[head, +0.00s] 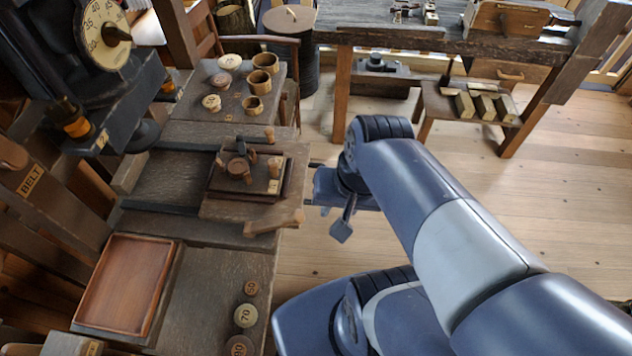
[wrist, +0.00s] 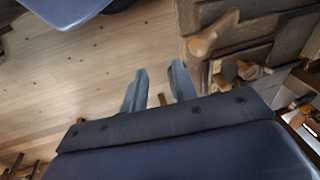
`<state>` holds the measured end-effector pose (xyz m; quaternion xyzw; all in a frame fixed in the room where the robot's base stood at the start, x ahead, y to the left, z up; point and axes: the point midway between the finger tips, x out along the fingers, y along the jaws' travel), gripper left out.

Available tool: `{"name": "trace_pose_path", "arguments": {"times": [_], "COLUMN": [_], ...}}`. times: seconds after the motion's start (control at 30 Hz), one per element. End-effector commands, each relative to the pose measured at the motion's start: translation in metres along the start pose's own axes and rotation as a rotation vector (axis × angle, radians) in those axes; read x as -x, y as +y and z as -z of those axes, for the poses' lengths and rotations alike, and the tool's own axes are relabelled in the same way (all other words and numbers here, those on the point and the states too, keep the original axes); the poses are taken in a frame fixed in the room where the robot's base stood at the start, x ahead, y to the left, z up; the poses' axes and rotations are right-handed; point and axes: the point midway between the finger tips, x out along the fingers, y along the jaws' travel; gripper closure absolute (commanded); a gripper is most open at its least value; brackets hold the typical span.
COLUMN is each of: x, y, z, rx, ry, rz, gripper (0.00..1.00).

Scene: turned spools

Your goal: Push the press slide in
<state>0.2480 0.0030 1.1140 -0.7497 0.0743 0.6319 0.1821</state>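The press slide (head: 222,209) is a wooden board with a rounded front bar (head: 275,222), lying across dark rails on the bench under the press. It sticks out past the bench's right edge. On it is a dark tray (head: 212,185) holding small turned wooden pieces. My gripper (head: 318,188) is just right of the slide, apart from it and empty. In the wrist view my gripper (wrist: 160,72) shows two fingers spread with a gap between them. The slide's edge and rounded bar (wrist: 212,34) appear to the right of the fingers there.
The press (head: 105,85) with a dial stands at the left. Wooden cups (head: 264,63) and discs are behind the slide. An empty reddish tray (head: 125,285) and numbered discs (head: 245,315) are in front. A workbench (head: 440,38) stands at the back; the floor on the right is open.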

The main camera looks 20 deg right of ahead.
Motion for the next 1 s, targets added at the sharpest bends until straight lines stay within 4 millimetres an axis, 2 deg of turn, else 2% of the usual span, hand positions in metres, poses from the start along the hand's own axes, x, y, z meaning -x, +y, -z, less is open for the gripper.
{"name": "trace_pose_path", "arguments": {"times": [0.03, 0.17, 0.3, 0.5, 0.6, 0.73, 0.87, 1.0], "x": [-0.018, -0.038, -0.058, -0.079, -0.083, -0.085, -0.092, -0.111], "y": [0.002, 0.002, 0.009, 0.031, 0.041, 0.046, 0.041, 0.027], "z": [0.009, 0.036, 0.073, 0.122, 0.139, 0.148, 0.149, 0.147], "rx": [-0.151, -0.543, -0.949, -1.408, -1.543, -1.624, -1.637, -1.634], "ry": [-0.042, -0.150, -0.275, -0.447, -0.507, -0.548, -0.557, -0.558], "rz": [0.026, 0.109, 0.204, 0.330, 0.372, 0.400, 0.403, 0.399], "gripper": [0.77, 0.87, 0.99, 1.00, 1.00, 1.00, 1.00, 1.00]}}
